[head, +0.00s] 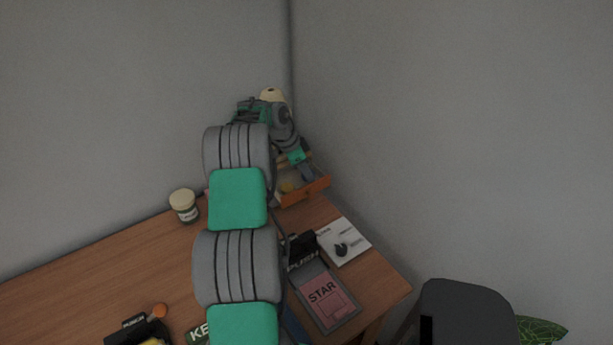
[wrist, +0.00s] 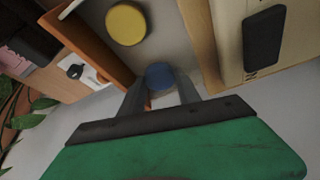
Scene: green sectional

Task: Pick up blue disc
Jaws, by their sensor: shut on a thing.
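The blue disc (wrist: 159,76) is between the fingertips of my gripper (wrist: 158,88) in the wrist view, and the fingers are shut on it. A yellow disc (wrist: 126,24) lies beyond it on the pale floor of a wooden tray or drawer (wrist: 98,48). In the head view, my gripper (head: 306,172) is at the orange-brown tray (head: 318,189) near the wall corner. The blue disc cannot be made out there. Whether the disc touches the tray floor cannot be told.
A jar (head: 184,205) stands left of my arm. A dark chair (head: 462,315) is at lower right. Walls stand close behind.

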